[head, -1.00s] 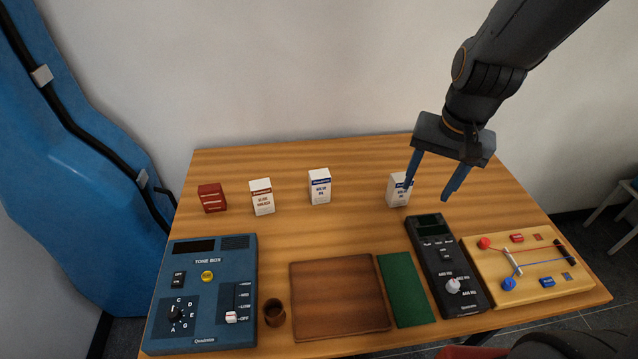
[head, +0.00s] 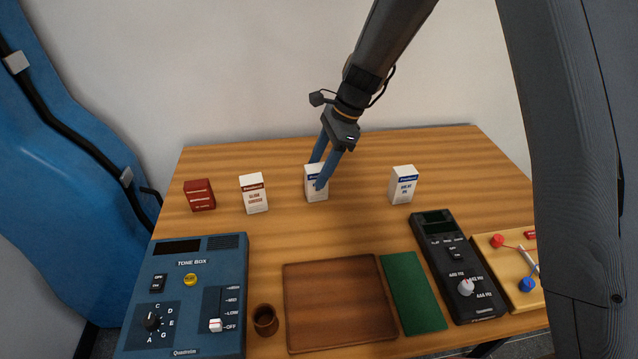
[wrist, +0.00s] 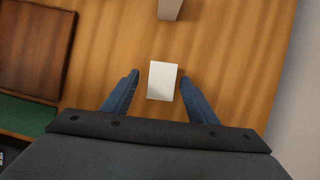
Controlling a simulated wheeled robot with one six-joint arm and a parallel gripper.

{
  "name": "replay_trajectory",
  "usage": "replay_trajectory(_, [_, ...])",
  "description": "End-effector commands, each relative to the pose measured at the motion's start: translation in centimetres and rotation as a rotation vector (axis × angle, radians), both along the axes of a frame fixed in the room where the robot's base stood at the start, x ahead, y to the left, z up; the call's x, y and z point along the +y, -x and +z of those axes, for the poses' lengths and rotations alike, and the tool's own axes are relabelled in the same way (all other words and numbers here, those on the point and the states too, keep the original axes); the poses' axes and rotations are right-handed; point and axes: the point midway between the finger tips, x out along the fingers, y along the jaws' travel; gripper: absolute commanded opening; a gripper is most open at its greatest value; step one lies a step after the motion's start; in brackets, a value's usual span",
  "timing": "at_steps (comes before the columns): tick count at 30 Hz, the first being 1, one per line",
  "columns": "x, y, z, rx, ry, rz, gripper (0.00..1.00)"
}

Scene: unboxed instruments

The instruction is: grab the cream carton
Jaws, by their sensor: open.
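Three pale, off-white cartons stand upright in a row on the table; I cannot tell which one is called cream. One has a red band and red print (head: 254,196). The middle one (head: 311,190) and the right one (head: 403,186) have blue bands. My gripper (head: 317,174) is open and pointing down at the middle carton, one finger hiding part of its front. In the wrist view the middle carton's pale top (wrist: 162,81) lies between the open fingertips (wrist: 160,76), with gaps on both sides. The red-banded carton (wrist: 169,9) shows at the top edge.
A red box (head: 200,195) stands at the left of the row. In front are a blue tone box (head: 190,265), a brown cup (head: 265,320), a wooden tray (head: 335,300), a green mat (head: 413,292) and a black tuner (head: 455,265). Table between cartons is clear.

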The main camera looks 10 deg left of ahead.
Motion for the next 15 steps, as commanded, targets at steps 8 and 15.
replay_trajectory(8, [0.9,0.4,-2.4,0.002,0.002,0.002,0.53])
replay_trajectory(15, [1.9,0.6,-5.3,-0.001,0.002,0.002,0.53])
